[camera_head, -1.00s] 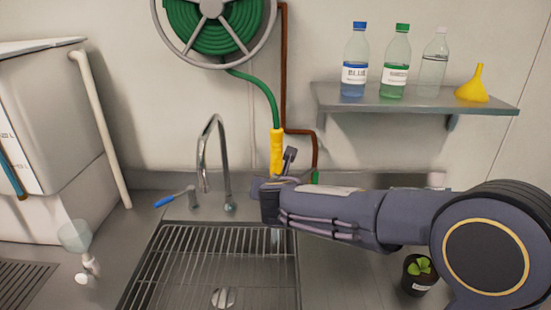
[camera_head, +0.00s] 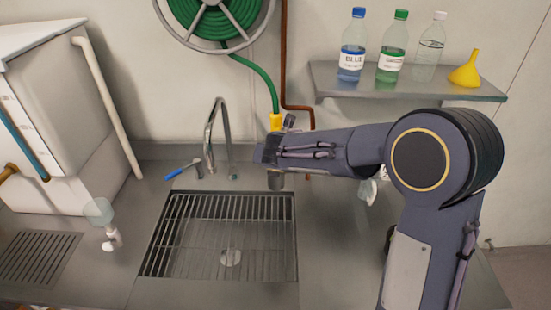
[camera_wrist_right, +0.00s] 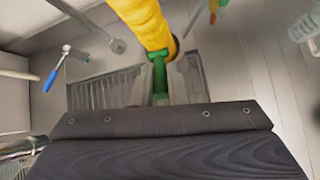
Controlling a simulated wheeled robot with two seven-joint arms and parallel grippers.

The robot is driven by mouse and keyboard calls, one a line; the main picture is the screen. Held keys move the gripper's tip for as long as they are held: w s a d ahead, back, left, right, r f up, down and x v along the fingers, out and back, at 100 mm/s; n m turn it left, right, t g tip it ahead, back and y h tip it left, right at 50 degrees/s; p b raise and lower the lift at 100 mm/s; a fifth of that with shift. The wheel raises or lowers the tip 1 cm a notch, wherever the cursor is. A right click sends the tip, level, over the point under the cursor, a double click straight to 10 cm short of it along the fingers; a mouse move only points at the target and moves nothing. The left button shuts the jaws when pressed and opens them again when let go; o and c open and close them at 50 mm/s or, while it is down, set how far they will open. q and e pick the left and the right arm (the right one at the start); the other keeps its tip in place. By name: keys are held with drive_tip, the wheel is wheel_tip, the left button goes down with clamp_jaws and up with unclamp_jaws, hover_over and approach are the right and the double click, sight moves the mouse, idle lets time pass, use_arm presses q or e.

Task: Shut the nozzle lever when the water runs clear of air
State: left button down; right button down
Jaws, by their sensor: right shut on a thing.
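The nozzle's yellow grip (camera_head: 276,122) stands near the wall behind the sink, at the end of the green hose (camera_head: 262,82). My right gripper (camera_head: 268,152) is at its lower part, above the sink's back right corner. In the right wrist view the yellow grip (camera_wrist_right: 145,22) leads to a green part (camera_wrist_right: 159,78) between the fingers of my right gripper (camera_wrist_right: 172,82), which is shut on the nozzle. A dark lever-like piece (camera_head: 289,121) shows beside the grip; its position is unclear. No water stream or bubbles can be made out. My left gripper is not in view.
The sink (camera_head: 222,235) has a rack. A shelf (camera_head: 410,90) with bottles and a yellow funnel (camera_head: 465,70) is at the right. A hose reel (camera_head: 213,20) hangs above.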

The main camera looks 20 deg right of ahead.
drive_tip(key=c, duration=1.4)
unclamp_jaws()
drive_tip(key=v, duration=0.8)
drive_tip(key=shift+b, duration=0.4)
drive_tip(key=shift+f, duration=0.15)
